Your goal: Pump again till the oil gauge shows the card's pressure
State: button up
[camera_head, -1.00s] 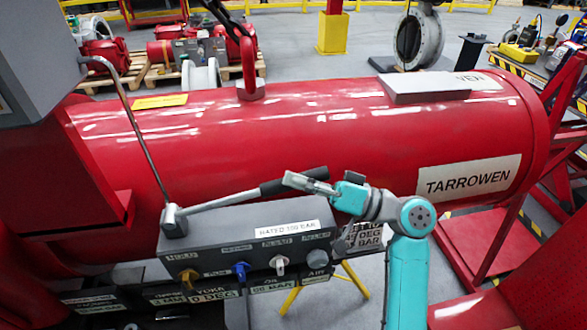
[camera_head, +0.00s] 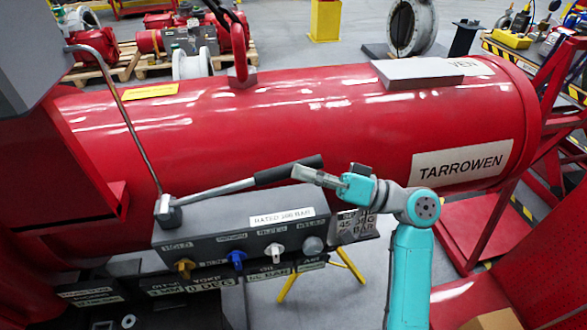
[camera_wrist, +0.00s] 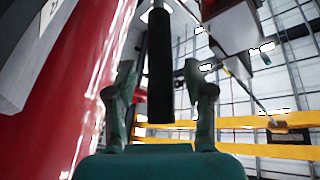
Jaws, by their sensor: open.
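The grey pump box (camera_head: 215,236) stands before the red cylinder. Its lever (camera_head: 218,190) slants up to the right and ends in a black grip (camera_head: 275,175). My gripper (camera_head: 298,173) is open at the grip's right part. In the wrist view the black grip (camera_wrist: 160,70) stands between my two spread fingers (camera_wrist: 160,90), with visible gaps on both sides. The oil readout (camera_head: 267,273) is on the strip below the box; its number is too small to read surely. A card-like plate (camera_head: 357,224) at the box's right end shows "45 DEG" and "BAR", partly blurred.
The red cylinder (camera_head: 300,115) marked TARROWEN fills the space behind the lever. Yellow, blue and grey knobs (camera_head: 237,257) line the box front. A tall bent rod (camera_head: 125,110) rises at the box's left end. A red frame (camera_head: 500,220) stands at the right.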

jog(key=v, duration=0.9)
jog(key=shift+d, duration=0.25)
jog(key=shift+s+f, duration=0.1)
jog(key=shift+f, duration=0.05)
